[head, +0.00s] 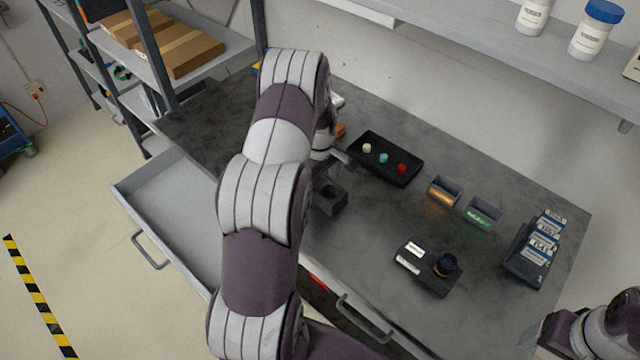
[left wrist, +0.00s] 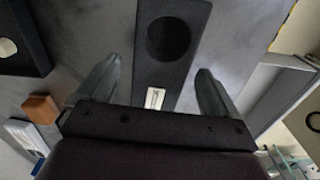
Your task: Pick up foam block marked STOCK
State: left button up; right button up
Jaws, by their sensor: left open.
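A dark block (left wrist: 182,68) with a round hole and a small white label lies between and beyond my left fingers in the left wrist view. It appears to be the dark holed block (head: 331,196) beside my left arm in the head view. The label is too small to read, so I cannot tell whether it says STOCK. My left gripper (left wrist: 160,68) is open, its fingers apart with nothing visibly clasped. In the head view my left arm hides most of that gripper. My right wrist (head: 562,332) shows at the lower right, its fingertips not clear.
A black tray (head: 365,172) holds white, teal and red pieces. An orange-brown block (left wrist: 41,108) lies left of my fingers. Two small bins (head: 444,191), a labelled dark block with a knob (head: 425,284) and a rack (head: 521,268) stand rightward. A drawer (head: 165,195) hangs open.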

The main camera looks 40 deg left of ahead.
pick_arm(q)
jog(key=shift+s+a+f, duration=0.1)
jog(key=shift+a+f, duration=0.1)
jog(key=shift+f, duration=0.4)
jog(key=shift+a+f, duration=0.1)
jog(key=shift+f, duration=0.35)
jog(key=shift+w+d, duration=0.2)
jog(key=shift+d, duration=0.1)
jog(key=c, duration=0.9)
jog(key=shift+s, duration=0.1)
jog(key=shift+c, duration=0.8)
pick_arm(e)
jog(key=shift+a+r, duration=0.15)
jog(key=shift+r, duration=0.1)
